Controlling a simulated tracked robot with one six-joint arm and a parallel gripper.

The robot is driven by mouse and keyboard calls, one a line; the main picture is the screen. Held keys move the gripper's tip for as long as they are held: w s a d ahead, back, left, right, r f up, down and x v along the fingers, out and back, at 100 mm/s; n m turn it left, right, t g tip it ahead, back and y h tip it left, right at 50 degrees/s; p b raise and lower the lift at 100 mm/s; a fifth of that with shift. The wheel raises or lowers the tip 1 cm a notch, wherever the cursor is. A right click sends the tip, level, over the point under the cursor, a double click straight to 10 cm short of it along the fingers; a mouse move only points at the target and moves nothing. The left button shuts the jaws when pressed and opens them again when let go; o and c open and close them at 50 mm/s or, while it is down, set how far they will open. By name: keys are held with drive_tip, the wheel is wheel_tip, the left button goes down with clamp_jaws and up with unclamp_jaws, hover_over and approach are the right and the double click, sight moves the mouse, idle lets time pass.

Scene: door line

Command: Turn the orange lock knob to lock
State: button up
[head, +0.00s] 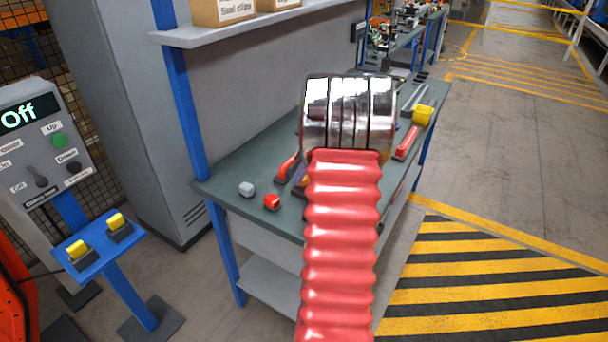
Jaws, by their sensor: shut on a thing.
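I cannot make out an orange lock knob in the head view. My red ribbed arm rises through the middle of the picture and ends in a shiny metal wrist. My gripper's fingers do not show; the wrist may hide them. The wrist and arm also cover part of the workbench (228,177) behind them. Whether my gripper touches anything cannot be seen.
At left stands a control panel (40,150) with a display reading "Off", a green button (59,140) and a dark lever (37,178). A blue stand (92,245) holds yellow parts. Small blocks and tools lie on the bench. Striped floor (480,285) at right is clear.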

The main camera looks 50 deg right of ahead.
drive_tip(key=shift+a+m+g+h, duration=0.1)
drive_tip(key=shift+m+g+h, duration=0.35)
drive_tip(key=shift+m, duration=1.1)
drive_tip(key=shift+a+m+g+h, duration=0.1)
drive_tip(key=shift+m+h, duration=0.65)
drive_tip(key=shift+m, duration=0.8)
drive_tip(key=o, duration=1)
drive_tip(key=shift+o, duration=0.2)
drive_tip(key=shift+r, duration=0.1)
drive_tip(key=v, duration=0.7)
drive_tip(key=shift+a+r, duration=0.15)
drive_tip(key=shift+r, duration=0.2)
drive_tip(key=shift+s, duration=0.1)
